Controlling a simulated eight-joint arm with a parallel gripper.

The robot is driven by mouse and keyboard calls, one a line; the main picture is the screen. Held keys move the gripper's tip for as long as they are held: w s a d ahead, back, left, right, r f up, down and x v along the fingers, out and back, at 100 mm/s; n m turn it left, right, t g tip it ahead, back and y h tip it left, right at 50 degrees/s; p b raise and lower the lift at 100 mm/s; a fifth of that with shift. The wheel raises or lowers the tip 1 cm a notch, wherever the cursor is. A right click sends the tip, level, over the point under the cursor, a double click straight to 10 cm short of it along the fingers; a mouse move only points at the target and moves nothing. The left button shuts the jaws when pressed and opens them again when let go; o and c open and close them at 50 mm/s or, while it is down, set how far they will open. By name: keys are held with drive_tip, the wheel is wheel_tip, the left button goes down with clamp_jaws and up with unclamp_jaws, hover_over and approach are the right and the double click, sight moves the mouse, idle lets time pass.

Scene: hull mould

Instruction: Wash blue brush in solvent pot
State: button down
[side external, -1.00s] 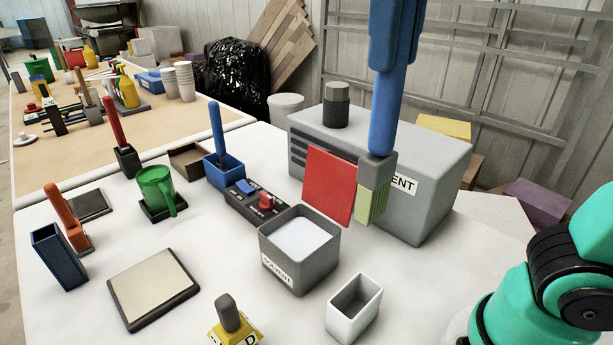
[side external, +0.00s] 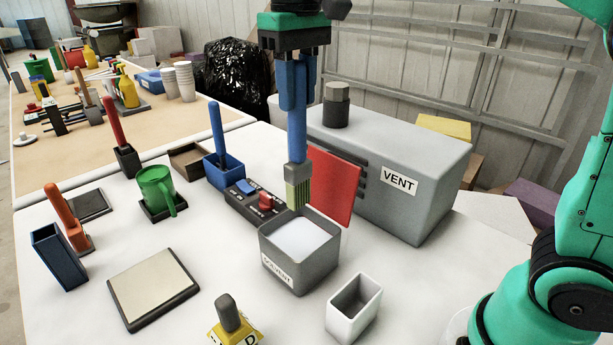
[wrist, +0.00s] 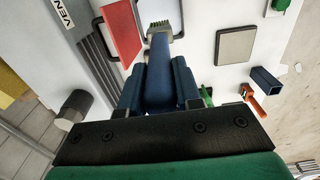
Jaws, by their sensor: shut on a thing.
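My gripper (side external: 297,105) is shut on the handle of the blue brush (side external: 297,140), which points down with pale green bristles below a grey ferrule. The brush also shows between the fingers in the wrist view (wrist: 160,75). The solvent pot (side external: 290,268) is a grey, open square pot with a label on its front and pale liquid inside. The bristles overlap the pot's back rim in the side view. I cannot tell whether they are above the opening or behind it, but they appear clear of the liquid.
A red panel (side external: 336,187) stands close right of the brush, before the grey vent box (side external: 425,200). A switch box (side external: 255,203) sits left of the pot. A white open box (side external: 354,308) and a yellow labelled block (side external: 232,335) stand in front. A flat pad (side external: 152,288) lies left.

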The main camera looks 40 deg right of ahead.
sight(300, 163)
drive_tip(key=shift+f, duration=0.15)
drive_tip(key=shift+f, duration=5.15)
drive_tip(key=shift+s, duration=0.15)
